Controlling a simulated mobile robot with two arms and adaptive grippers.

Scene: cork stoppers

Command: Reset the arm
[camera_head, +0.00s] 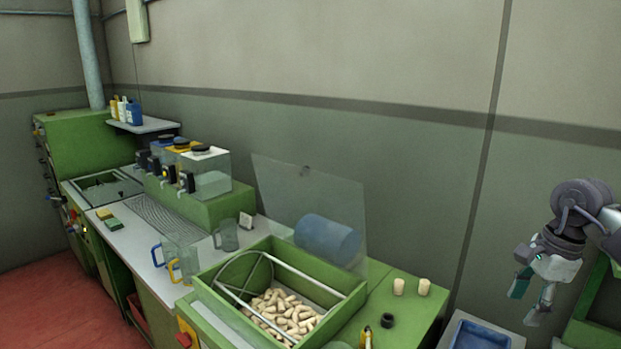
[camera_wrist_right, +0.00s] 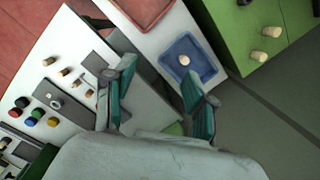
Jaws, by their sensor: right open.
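My right gripper (camera_head: 529,303) hangs in the air at the right of the head view, fingers pointing down. In the right wrist view its two teal-padded fingers (camera_wrist_right: 158,76) stand apart with nothing held between them. Two pale cork stoppers (camera_head: 398,286) (camera_head: 423,287) stand on the green machine top, left of the gripper and apart from it. Many loose corks (camera_head: 285,314) lie in the green bin (camera_head: 350,305). One cork (camera_wrist_right: 184,60) lies in a blue tray (camera_wrist_right: 203,66). My left gripper is not in view.
A red tray (camera_wrist_right: 146,12) is beside the blue one. A white panel (camera_wrist_right: 62,42) carries several coloured knobs and small corks. A clear raised cover (camera_head: 275,190), a blue cylinder (camera_head: 326,240) and mugs (camera_head: 228,236) are farther left. The wall behind the gripper is bare.

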